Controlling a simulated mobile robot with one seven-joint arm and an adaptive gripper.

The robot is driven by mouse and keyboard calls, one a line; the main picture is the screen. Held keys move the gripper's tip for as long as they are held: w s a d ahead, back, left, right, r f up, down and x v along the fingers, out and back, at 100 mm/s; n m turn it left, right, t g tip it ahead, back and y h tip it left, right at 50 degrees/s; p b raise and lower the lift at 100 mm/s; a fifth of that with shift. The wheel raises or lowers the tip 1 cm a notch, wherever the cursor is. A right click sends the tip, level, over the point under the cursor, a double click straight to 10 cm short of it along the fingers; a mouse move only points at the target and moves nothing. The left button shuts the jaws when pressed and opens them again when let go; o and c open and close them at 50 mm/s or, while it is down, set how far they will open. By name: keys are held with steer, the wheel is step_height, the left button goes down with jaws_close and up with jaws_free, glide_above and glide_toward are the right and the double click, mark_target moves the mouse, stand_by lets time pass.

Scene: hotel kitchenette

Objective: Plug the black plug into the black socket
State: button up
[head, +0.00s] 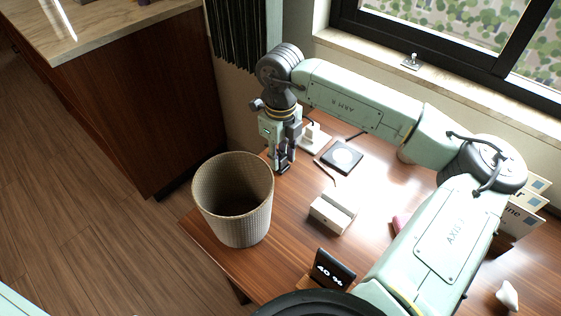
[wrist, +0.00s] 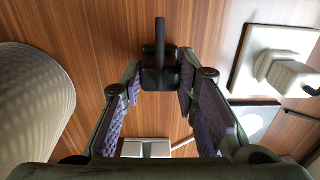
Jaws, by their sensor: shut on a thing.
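My gripper (head: 284,161) points down over the table, just behind the wicker bin. In the wrist view, its fingers (wrist: 160,80) are shut on the black plug (wrist: 159,77), a dark block with a thick black stem or cable. In the head view, the plug is a small dark shape at the fingertips, mostly hidden by them. I cannot make out a separate black socket in either view. I cannot tell whether the plug touches anything below it.
A woven bin (head: 234,205) stands close to my gripper. A white socket plate (wrist: 247,62) holding a white plug (wrist: 290,75) lies on the other side.

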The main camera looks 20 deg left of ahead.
mark_target(281, 156)
steer(key=shift+r, duration=0.1)
step_height(281, 156, up, 10)
steer(key=b, duration=0.2)
stand_by(0.3)
steer(key=shift+d, duration=0.1)
